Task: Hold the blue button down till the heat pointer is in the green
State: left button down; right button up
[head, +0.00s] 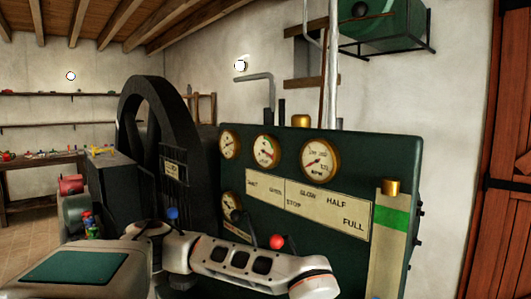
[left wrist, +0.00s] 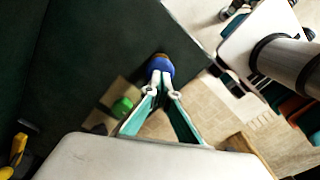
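In the left wrist view a round blue button (left wrist: 160,66) with a brownish base stands at the edge of a dark green surface. My left gripper (left wrist: 163,84) has its teal fingers drawn together, tips at the blue button's near side. Contact and how far the button is pressed cannot be told. In the head view a blue knob (head: 172,214) shows just above my pale arm; the gripper's fingers cannot be made out there. The middle upper gauge (head: 266,152) has coloured marks; its lettering and exact pointer reading are too small to tell. My right gripper is not in view.
A dark green panel (head: 345,250) carries several brass gauges, including an RPM one (head: 318,160), and lettered plates. A red ball knob (head: 277,241) stands before it. A pale strip with a green band (head: 391,218) is at right.

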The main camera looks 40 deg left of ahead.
pick_arm(q)
jog(key=shift+f, duration=0.15)
jog(key=shift+f+b, duration=0.3)
jog(key=shift+f, duration=0.05)
jog(key=shift+f+b, duration=0.35)
jog(key=shift+f, duration=0.75)
dwell(6.4)
